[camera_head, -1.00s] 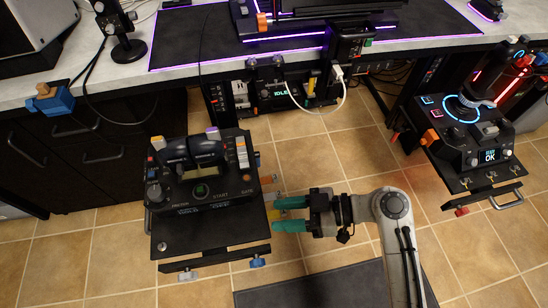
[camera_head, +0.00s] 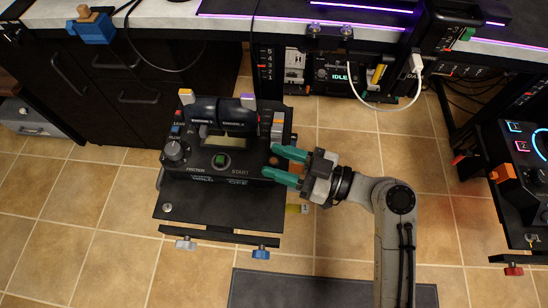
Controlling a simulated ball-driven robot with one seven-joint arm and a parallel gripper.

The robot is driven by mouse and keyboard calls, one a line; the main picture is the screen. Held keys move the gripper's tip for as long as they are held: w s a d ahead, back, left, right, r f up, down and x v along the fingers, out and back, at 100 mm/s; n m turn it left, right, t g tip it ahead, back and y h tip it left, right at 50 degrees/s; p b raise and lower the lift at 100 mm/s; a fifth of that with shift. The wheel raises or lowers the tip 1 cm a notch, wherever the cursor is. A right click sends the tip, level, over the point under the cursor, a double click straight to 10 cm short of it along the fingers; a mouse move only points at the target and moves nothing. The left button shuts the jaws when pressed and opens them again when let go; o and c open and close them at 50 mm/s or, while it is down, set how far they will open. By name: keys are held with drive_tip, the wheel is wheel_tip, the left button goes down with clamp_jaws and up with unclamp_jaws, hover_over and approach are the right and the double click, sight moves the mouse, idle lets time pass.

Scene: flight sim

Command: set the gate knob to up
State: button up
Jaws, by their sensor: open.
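The black control panel (camera_head: 215,180) with a green START button (camera_head: 220,160) stands on a dark tray left of centre. My gripper (camera_head: 270,161) has two teal fingers, spread apart, at the panel's right front corner, where the GATE lettering showed earlier. The gripper holds nothing that I can see.
Another console (camera_head: 525,175) stands at the right edge. Tiled floor (camera_head: 350,230) lies open around my arm.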

drive_tip(key=shift+x, duration=0.85)
drive_tip(key=shift+c, duration=0.2)
clamp_jaws()
